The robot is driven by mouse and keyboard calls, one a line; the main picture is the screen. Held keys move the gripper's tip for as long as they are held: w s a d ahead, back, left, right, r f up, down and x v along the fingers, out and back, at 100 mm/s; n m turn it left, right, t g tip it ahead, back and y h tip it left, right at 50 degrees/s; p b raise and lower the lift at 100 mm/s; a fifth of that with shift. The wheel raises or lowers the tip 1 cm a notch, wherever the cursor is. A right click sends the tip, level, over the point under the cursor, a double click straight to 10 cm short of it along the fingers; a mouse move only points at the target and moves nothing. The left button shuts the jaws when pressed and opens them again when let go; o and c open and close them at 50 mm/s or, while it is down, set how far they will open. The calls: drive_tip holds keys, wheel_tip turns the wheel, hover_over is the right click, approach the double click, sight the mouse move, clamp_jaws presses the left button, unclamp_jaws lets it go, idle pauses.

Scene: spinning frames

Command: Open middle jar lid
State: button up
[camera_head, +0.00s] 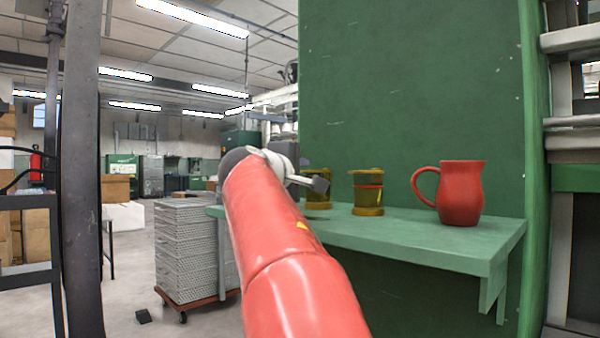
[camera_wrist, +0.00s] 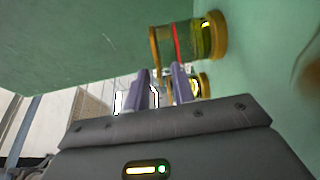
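A jar with olive-yellow lid and base and a red band (camera_head: 367,192) stands upright on the green shelf, lid on. A second similar jar (camera_head: 318,205) stands left of it, partly hidden behind my gripper (camera_head: 312,183). In the wrist view the picture is turned sideways: the red-banded jar (camera_wrist: 186,42) lies above my fingers, apart from them. Part of the second jar (camera_wrist: 203,84) shows beyond the right finger. My gripper (camera_wrist: 162,72) has its two fingers apart, with nothing clearly held between them. No third jar can be made out.
The green shelf (camera_head: 430,241) juts from a green wall panel (camera_head: 410,90). A red jug (camera_head: 460,193) stands on its right part. A stack of grey trays (camera_head: 190,250) on a wheeled dolly stands left of the shelf. A dark post (camera_head: 82,170) rises at left.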

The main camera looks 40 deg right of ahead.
clamp_jaws()
idle(1.3)
